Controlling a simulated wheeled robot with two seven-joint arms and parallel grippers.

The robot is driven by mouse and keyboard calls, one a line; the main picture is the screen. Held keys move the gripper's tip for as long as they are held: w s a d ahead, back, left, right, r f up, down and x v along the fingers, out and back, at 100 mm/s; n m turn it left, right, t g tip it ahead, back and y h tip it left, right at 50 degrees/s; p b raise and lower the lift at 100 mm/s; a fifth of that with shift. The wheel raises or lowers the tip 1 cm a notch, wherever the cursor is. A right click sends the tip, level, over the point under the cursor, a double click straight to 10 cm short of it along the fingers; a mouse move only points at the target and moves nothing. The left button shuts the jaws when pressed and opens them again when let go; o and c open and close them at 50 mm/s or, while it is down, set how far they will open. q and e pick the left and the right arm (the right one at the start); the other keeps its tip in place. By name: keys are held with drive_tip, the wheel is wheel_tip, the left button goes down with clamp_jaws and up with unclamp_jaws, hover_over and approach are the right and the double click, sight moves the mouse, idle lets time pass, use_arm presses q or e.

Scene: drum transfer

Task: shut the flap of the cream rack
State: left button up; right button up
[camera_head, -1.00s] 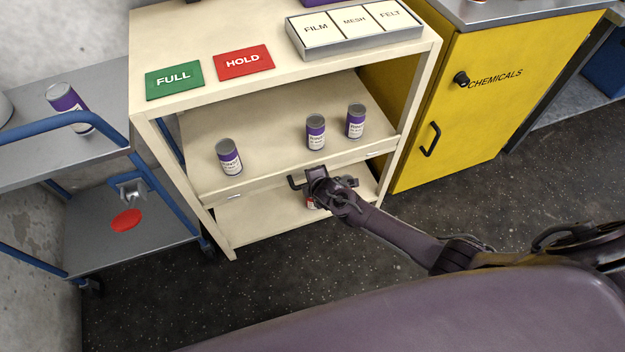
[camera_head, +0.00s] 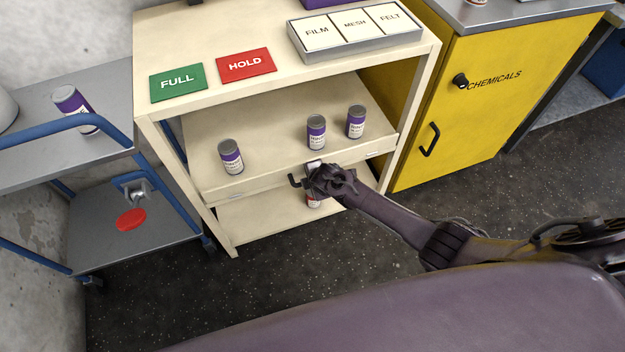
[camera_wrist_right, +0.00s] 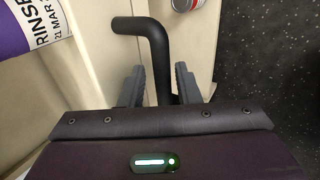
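The cream rack (camera_head: 150,125) stands in the middle of the head view. Its flap (camera_head: 265,186) runs along the front of the middle shelf; I cannot tell its exact angle. A black bent handle (camera_head: 293,181) sticks out from the flap. My right gripper (camera_head: 312,174) is at this handle. In the right wrist view, the handle (camera_wrist_right: 155,45) passes down between the two fingers of my right gripper (camera_wrist_right: 160,85), with gaps visible beside it, so the fingers look open around it. The handle's lower part is hidden by my gripper. My left gripper is not in view.
Three purple-labelled drums, left (camera_head: 230,157), middle (camera_head: 316,132) and right (camera_head: 356,122), stand on the middle shelf. A red-and-white can (camera_head: 313,202) is below. A blue-railed cart (camera_head: 95,240) is left; a yellow cabinet (camera_head: 470,110) is right. Dark floor in front is clear.

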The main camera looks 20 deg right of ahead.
drive_tip(key=shift+s+r+p, duration=0.3)
drive_tip(key=shift+r, duration=0.15)
drive_tip(key=p+v, duration=0.2)
drive_tip(key=v, duration=0.4)
drive_tip(key=shift+s+r, duration=0.2)
drive_tip(key=shift+r, duration=0.1)
